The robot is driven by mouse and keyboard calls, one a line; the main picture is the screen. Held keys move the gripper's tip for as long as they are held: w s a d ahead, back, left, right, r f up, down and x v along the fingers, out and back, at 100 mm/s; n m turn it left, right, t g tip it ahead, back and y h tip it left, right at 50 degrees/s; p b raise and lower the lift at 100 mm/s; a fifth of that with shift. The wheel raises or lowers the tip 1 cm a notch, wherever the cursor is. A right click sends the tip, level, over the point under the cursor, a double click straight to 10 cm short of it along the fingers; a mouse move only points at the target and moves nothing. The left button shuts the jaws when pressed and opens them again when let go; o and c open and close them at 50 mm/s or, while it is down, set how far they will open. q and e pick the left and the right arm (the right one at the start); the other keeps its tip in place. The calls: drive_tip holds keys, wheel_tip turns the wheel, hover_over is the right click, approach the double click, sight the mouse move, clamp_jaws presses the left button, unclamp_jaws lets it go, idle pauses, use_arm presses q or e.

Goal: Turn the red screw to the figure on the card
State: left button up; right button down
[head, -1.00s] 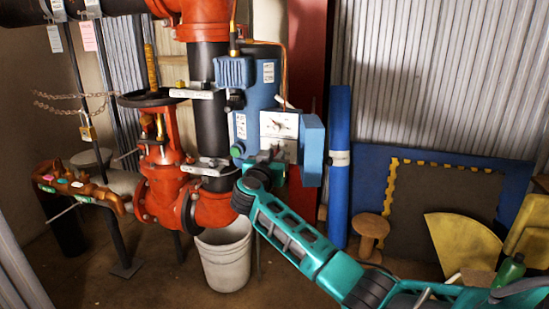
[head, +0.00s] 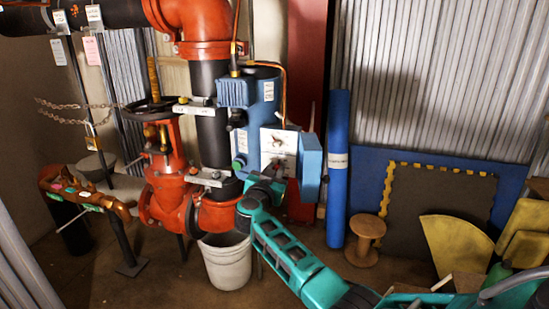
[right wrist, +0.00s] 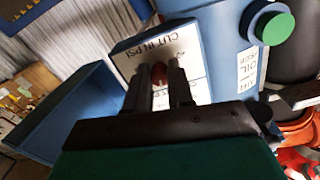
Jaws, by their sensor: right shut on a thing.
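The red screw (right wrist: 159,73) sits on a white panel marked "CUT IN PSI" (right wrist: 140,45) on the front of a blue box. My right gripper (right wrist: 160,78) is shut on the screw, one dark finger on each side of it. In the head view my right gripper (head: 274,176) is at the lower part of the white panel (head: 279,141), and the screw is hidden there. The panel's scale is too small to read. A white tag (head: 58,49) and a pink tag (head: 89,46) hang at upper left; I cannot tell which is the card. My left gripper is out of view.
A blue flap (right wrist: 70,115) stands open beside the panel. A green button (right wrist: 275,27) is on the blue housing. Red valves and pipes (head: 168,190) stand to the left, with a white bucket (head: 226,265) below. A blue roll (head: 337,170) stands to the right.

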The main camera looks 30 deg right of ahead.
use_arm(q)
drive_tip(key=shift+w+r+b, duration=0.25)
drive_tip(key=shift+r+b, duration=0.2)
drive_tip(key=shift+b, duration=0.05)
use_arm(e)
drive_tip(key=m, duration=1.7)
drive_tip(key=shift+m, duration=0.4)
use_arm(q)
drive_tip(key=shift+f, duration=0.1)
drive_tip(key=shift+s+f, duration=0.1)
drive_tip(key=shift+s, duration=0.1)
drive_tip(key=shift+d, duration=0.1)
use_arm(e)
drive_tip(key=c, duration=1)
unclamp_jaws()
